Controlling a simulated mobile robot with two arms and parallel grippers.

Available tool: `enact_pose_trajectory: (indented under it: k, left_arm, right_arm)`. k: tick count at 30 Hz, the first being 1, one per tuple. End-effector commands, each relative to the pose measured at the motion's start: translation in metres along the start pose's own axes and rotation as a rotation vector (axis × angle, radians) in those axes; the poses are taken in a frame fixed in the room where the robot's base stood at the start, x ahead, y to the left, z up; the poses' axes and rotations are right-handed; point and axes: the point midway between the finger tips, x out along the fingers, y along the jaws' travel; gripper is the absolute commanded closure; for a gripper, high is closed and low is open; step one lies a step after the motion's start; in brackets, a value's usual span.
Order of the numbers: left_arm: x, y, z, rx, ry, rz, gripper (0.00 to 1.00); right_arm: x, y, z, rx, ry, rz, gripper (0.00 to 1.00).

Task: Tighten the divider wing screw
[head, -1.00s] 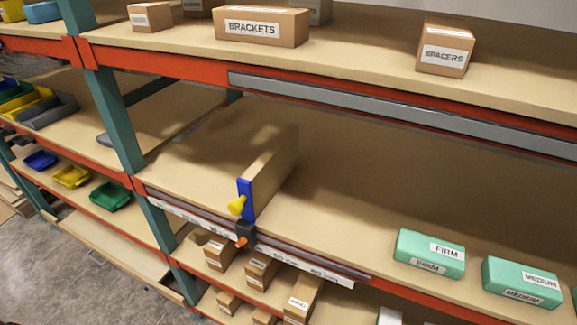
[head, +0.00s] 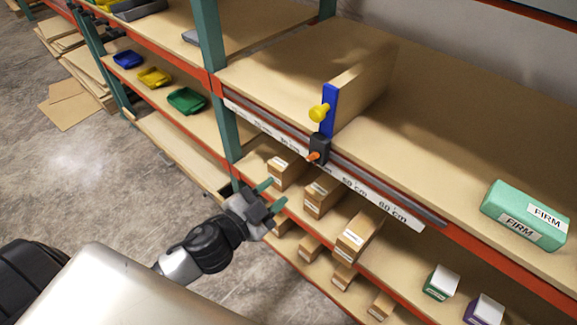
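The divider (head: 362,86) is a tan upright panel on the middle shelf, with a blue front edge strip (head: 329,112). A yellow wing screw (head: 318,113) sticks out at the left of the blue strip. A dark clamp block (head: 320,147) with an orange tip (head: 313,156) sits below it on the shelf's front rail. My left gripper (head: 272,195) is open and empty, its two green fingers apart. It is in front of the lower shelf, below and left of the screw, touching neither screw nor divider. My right gripper is out of view.
A scale strip (head: 390,206) with cm marks runs along the shelf front. A green FIRM box (head: 525,215) lies on the shelf to the right. Small cardboard boxes (head: 323,196) fill the shelf below. A teal post (head: 213,80) stands left of the divider.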

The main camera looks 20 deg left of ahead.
Motion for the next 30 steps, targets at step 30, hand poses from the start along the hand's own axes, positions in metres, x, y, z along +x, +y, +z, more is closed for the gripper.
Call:
enact_pose_trajectory:
  k: [30]
  left_arm:
    - [0.105, -0.005, -0.025, 0.010, 0.049, -0.007, 0.61]
  right_arm:
    - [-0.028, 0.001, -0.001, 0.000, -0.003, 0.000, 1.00]
